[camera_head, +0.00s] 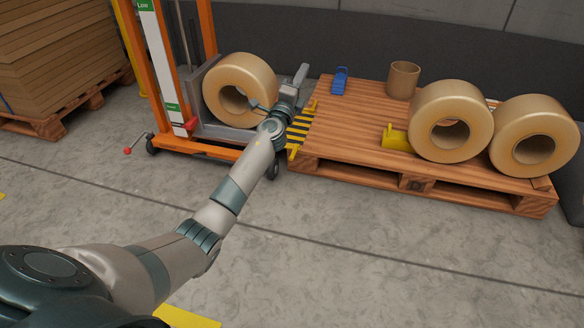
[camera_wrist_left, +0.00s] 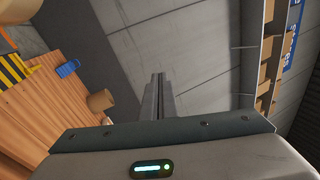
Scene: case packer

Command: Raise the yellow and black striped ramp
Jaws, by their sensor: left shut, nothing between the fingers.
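The yellow and black striped ramp (camera_head: 297,130) lies between the orange lifter (camera_head: 205,150) and the wooden pallet (camera_head: 345,115). My left forearm and wrist hide part of it. In the left wrist view the ramp (camera_wrist_left: 13,70) shows at the left edge, beside the pallet boards. My left gripper (camera_head: 302,72) is above the ramp's far end, its fingers pointing up and away. It is shut and empty; in the left wrist view its fingers (camera_wrist_left: 158,95) are together, with bare wall behind them. My right gripper is not in view.
A tape roll (camera_head: 258,75) sits on the lifter's platform. Two more rolls (camera_head: 432,98) (camera_head: 520,115), a brown cardboard tube (camera_head: 403,80), a blue object (camera_head: 340,82) and a yellow piece (camera_head: 396,138) are on the pallet. Stacked cardboard (camera_head: 60,45) stands far left. The front floor is clear.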

